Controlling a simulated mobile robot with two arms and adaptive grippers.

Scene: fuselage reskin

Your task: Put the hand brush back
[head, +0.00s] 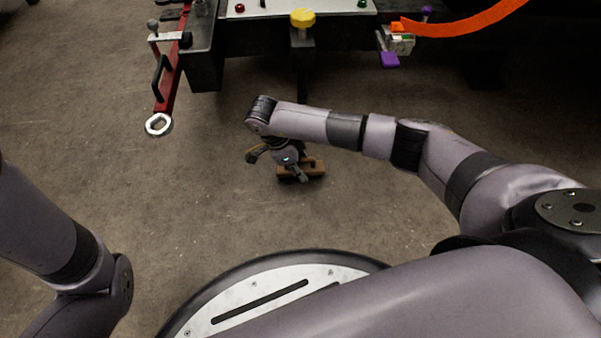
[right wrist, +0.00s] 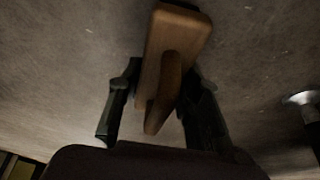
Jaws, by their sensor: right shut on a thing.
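The hand brush (head: 314,167) is a brown wooden block with a raised grip, low over the bare floor in the head view. In the right wrist view the brush (right wrist: 182,40) stands between the two dark fingers, its grip toward the palm. My right gripper (head: 277,168) hangs below the end of its arm and is shut on the brush. The same gripper (right wrist: 163,75) shows a finger on each side of the grip. I cannot tell whether the brush touches the floor. My left arm shows at the left edge; its gripper is out of view.
A dark bench frame (head: 205,70) with a pale panel (head: 335,8) stands at the back. A red tool with a ring end (head: 159,124) juts toward me. A yellow knob (head: 302,17), a purple-tabbed clamp (head: 390,60) and an orange strip (head: 470,25) are there. The floor between is clear.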

